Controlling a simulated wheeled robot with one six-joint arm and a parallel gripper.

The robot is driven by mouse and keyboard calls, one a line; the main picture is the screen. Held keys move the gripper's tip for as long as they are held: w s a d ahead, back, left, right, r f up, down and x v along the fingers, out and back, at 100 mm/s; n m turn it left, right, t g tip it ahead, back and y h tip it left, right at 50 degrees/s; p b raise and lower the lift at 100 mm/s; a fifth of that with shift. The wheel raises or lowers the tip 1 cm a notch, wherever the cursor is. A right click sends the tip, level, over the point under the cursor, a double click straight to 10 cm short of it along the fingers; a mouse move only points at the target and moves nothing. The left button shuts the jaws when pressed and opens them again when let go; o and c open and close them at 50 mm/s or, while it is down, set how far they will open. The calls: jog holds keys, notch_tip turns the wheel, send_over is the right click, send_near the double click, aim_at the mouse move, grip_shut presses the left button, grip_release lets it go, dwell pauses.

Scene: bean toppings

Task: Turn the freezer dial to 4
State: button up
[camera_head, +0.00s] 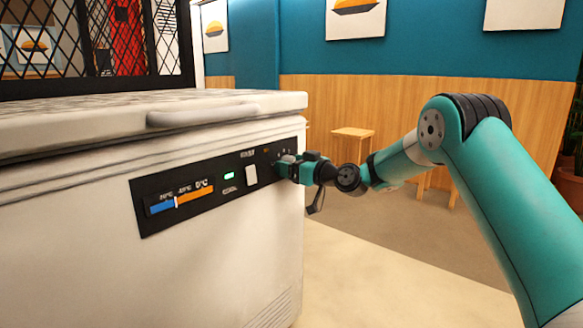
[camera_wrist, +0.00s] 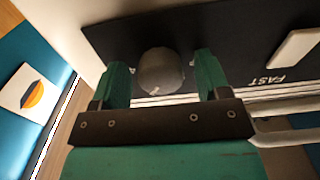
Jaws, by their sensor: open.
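The white chest freezer (camera_head: 200,255) stands at the left with a black control panel (camera_head: 145,215) on its front. In the wrist view the dial (camera_wrist: 160,72) is a round dark knob on the black panel (camera_wrist: 230,40). My gripper (camera_head: 283,167) is at the right end of the panel and hides the dial in the head view. In the wrist view my gripper (camera_wrist: 161,80) is open, with one green finger on each side of the dial. I cannot tell whether the fingers touch it. The dial's numbers and pointer are not readable.
The panel also has a temperature strip (camera_head: 180,200), a green light (camera_head: 229,175) and a white switch (camera_head: 251,175), which also shows in the wrist view (camera_wrist: 293,48). The lid handle (camera_head: 200,114) juts out above. A wooden stool (camera_head: 352,145) stands behind; the floor at right is clear.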

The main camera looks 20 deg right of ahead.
jog(key=shift+c, duration=0.3)
jog(key=c, duration=0.9)
jog(key=shift+m+p, duration=0.3)
jog(key=m+p, duration=0.2)
jog(key=shift+r+m, duration=0.15)
jog(key=shift+m, duration=0.15)
jog(key=shift+m+p, duration=1.75)
jog(key=shift+m, duration=0.55)
jog(key=o, duration=1)
jog(key=shift+c, duration=0.2)
